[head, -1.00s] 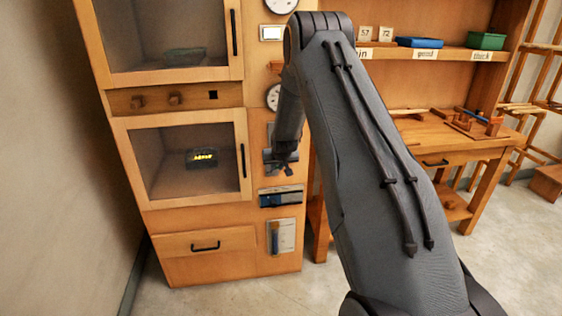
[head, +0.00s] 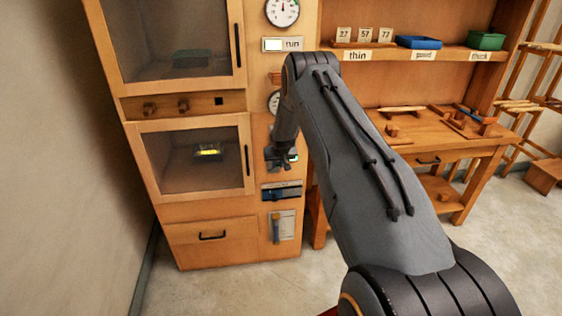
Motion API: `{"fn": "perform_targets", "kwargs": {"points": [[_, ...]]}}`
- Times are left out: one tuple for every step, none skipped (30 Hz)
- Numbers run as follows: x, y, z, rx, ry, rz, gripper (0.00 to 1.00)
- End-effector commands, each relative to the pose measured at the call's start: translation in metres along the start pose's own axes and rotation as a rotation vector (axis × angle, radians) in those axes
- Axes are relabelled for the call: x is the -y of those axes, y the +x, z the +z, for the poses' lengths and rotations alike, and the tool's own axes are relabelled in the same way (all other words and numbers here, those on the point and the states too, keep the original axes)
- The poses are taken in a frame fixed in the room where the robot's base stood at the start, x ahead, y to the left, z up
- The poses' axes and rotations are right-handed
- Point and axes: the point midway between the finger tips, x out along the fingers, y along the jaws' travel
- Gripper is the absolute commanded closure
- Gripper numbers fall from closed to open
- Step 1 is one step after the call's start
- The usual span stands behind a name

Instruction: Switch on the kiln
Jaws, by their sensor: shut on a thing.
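The kiln is a tall wooden cabinet (head: 205,232) at left in the head view, with an upper glass door (head: 170,40) and a lower glass door (head: 190,155). A dark block with a yellow glowing mark (head: 207,152) shows behind the lower door. A control strip on its right side carries a dial (head: 282,10) and a white plate marked "run" (head: 282,44). My gripper (head: 284,162) is at a grey plate (head: 269,154) on this strip, shut on a small part there. The fingers and the strip's shade hide what that part is.
A blue-and-grey slot box (head: 281,191) and a pale card holder (head: 283,226) are below my gripper. A workbench (head: 410,130) with loose wooden pieces stands at right. Its shelf holds a blue tray (head: 419,42) and a green box (head: 486,40). Floor in front is clear.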

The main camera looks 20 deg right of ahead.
Motion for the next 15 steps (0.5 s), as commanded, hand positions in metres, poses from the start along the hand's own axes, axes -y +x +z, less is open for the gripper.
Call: {"fn": "perform_targets", "kwargs": {"points": [[-0.0062,-0.0019,0.0002,0.004,0.006,0.004,1.00],[-0.0059,-0.0018,0.0005,0.005,0.005,0.003,1.00],[-0.0055,-0.0016,0.0008,0.007,0.005,0.003,1.00],[-0.0052,-0.0015,0.0010,0.007,0.004,0.003,1.00],[-0.0049,-0.0014,0.0013,0.008,0.004,0.003,1.00],[-0.0046,-0.0013,0.0016,0.009,0.003,0.002,1.00],[-0.0045,-0.0012,0.0018,0.009,0.003,0.002,1.00],[-0.0043,-0.0011,0.0020,0.010,0.003,0.002,1.00],[-0.0041,-0.0009,0.0023,0.010,0.003,0.002,1.00],[-0.0040,-0.0008,0.0026,0.011,0.003,0.002,1.00],[-0.0039,-0.0007,0.0028,0.011,0.003,0.002,1.00],[-0.0039,-0.0007,0.0031,0.011,0.003,0.002,1.00],[-0.0038,-0.0006,0.0032,0.012,0.003,0.002,1.00],[-0.0038,-0.0006,0.0034,0.012,0.002,0.002,1.00],[-0.0037,-0.0005,0.0037,0.013,0.002,0.002,1.00]]}}
